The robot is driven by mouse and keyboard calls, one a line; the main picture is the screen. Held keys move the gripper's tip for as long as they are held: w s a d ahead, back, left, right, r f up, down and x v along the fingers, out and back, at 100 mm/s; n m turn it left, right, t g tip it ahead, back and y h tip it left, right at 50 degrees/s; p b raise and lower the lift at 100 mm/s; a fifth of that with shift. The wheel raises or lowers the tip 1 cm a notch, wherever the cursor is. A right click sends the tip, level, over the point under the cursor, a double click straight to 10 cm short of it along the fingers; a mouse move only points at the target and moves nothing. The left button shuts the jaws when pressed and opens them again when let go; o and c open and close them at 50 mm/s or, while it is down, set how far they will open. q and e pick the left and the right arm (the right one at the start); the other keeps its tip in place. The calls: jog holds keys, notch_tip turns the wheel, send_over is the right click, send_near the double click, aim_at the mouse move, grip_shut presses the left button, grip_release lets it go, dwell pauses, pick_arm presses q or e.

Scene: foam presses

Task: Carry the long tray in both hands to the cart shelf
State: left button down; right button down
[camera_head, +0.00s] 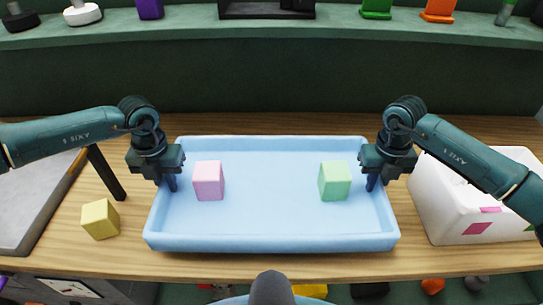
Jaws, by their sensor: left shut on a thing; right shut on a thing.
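The long tray (270,243) is light blue and shallow, and it lies over the wooden table in the middle of the head view. A pink block (208,181) stands in its left part and a green block (334,181) in its right part. My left gripper (172,183) is shut on the tray's left wall. My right gripper (372,183) is shut on the tray's right wall. The fingertips are partly hidden by the gripper bodies. I cannot tell whether the tray touches the table. I cannot make out the cart shelf.
A yellow block (100,219) lies on the table (130,262) left of the tray. A grey-topped panel (30,205) is at the far left. A white box (450,210) with pink patches stands close to the tray's right. A green back shelf (330,28) holds several coloured items.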

pick_arm(q)
jog(key=shift+r, duration=0.1)
pick_arm(e)
jog(key=shift+r, duration=0.1)
